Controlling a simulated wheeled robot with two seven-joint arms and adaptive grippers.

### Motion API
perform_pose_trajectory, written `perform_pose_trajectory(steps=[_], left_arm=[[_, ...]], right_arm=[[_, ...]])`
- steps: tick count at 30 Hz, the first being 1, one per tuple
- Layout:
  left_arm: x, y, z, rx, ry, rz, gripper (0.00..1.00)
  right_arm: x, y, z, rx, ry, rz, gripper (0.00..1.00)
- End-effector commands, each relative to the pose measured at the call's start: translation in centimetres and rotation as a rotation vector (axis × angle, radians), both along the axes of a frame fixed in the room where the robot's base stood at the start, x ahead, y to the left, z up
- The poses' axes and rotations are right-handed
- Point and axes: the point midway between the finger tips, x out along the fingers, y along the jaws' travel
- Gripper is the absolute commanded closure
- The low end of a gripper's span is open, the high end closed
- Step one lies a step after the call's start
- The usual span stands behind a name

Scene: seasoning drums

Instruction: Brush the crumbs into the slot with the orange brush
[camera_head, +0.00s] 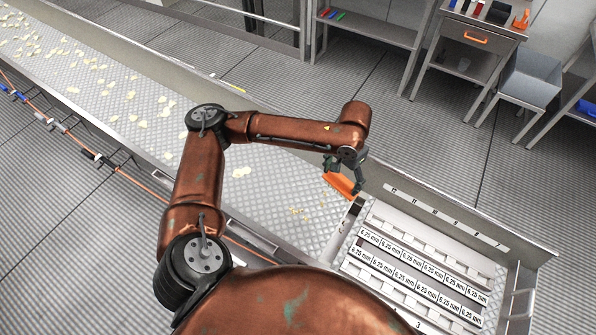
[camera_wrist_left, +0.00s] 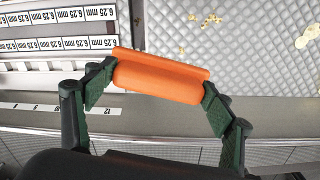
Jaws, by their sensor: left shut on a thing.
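The orange brush (camera_head: 341,183) is held in my left gripper (camera_head: 346,172) near the right end of the textured conveyor bed. In the left wrist view the orange brush (camera_wrist_left: 160,77) lies across the two fingers of my left gripper (camera_wrist_left: 160,92), which are shut on its ends. Small yellow crumbs (camera_head: 300,213) lie on the bed left of and below the brush. They also show in the left wrist view (camera_wrist_left: 208,20). My right gripper is not seen.
The white rack (camera_head: 436,249) with several "6.25 mm" labels stands at the right end of the bed. Larger pale chips (camera_head: 110,85) are scattered along the bed (camera_head: 268,180) to the left. A raised metal wall (camera_head: 455,205) edges the rack's far side. A table with a drawer (camera_head: 470,40) stands beyond.

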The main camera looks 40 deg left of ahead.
Motion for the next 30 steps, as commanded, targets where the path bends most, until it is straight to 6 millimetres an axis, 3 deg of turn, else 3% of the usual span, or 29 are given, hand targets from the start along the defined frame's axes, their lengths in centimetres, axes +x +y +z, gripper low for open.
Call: perform_pose_trajectory(steps=[1, 9, 18, 24, 30], left_arm=[[0.2, 0.7, 0.4, 0.002, 0.003, -0.054, 0.49], [1.2, 5.3, -3.2, 0.001, 0.004, -0.454, 0.49], [-0.5, 12.4, -7.8, -0.002, 0.006, -0.9, 0.49], [-2.4, 16.6, -10.1, 0.0, 0.005, -1.148, 0.49], [-3.6, 18.4, -11.4, -0.001, 0.001, -1.276, 0.49]], right_arm=[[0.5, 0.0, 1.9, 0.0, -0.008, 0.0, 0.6], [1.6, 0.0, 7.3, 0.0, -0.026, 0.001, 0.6], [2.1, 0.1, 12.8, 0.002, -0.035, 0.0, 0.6], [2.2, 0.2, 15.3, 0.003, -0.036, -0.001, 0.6], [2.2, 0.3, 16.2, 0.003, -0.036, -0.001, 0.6]])
